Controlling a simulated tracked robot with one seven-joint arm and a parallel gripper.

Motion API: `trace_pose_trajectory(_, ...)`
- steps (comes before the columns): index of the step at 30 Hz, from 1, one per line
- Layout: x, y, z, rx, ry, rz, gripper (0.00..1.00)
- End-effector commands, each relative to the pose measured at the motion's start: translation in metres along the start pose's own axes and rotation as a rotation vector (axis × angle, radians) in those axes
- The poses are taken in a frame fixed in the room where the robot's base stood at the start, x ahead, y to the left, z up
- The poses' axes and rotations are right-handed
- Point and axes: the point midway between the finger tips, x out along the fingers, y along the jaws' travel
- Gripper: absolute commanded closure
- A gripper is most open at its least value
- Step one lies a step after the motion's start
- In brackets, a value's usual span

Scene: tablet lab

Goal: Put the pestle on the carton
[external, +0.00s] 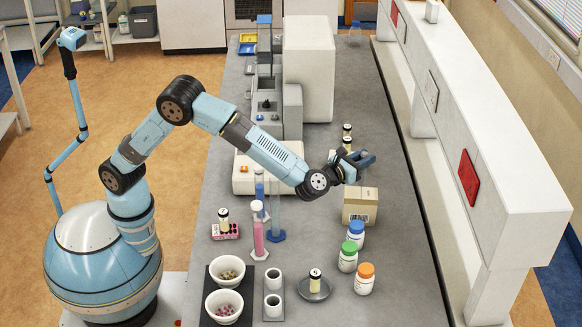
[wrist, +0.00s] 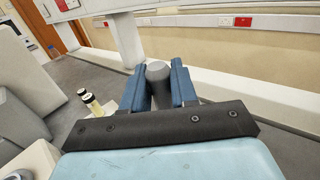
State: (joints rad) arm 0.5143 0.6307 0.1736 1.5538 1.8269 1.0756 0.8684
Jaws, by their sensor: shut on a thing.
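My gripper (external: 362,160) is in the air above the far part of the carton, by its position in the external view. The carton (external: 360,205) is a small tan cardboard box with a barcode label, standing on the grey bench. In the wrist view my gripper (wrist: 158,85) is shut on a grey, round-ended piece, the pestle (wrist: 157,71). The pestle's end shows between the two blue fingers; its lower part is hidden. In the external view I cannot make out the pestle at the fingers. The carton cannot be made out in the wrist view.
Bottles with blue, green and orange caps (external: 364,278) stand in front of the carton. Small vials (external: 347,134) stand behind my gripper and show left in the wrist view (wrist: 92,104). White bowls (external: 226,272) sit front left. A white raised shelf (external: 470,130) runs along the right.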

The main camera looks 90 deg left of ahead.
Motion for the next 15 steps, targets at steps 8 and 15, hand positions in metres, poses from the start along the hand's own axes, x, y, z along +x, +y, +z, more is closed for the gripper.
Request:
trace_pose_trajectory(8,0.002,-0.002,-0.032,0.003,0.001,0.000,1.00)
trace_pose_trajectory(15,0.002,-0.002,-0.034,0.000,0.000,0.000,1.00)
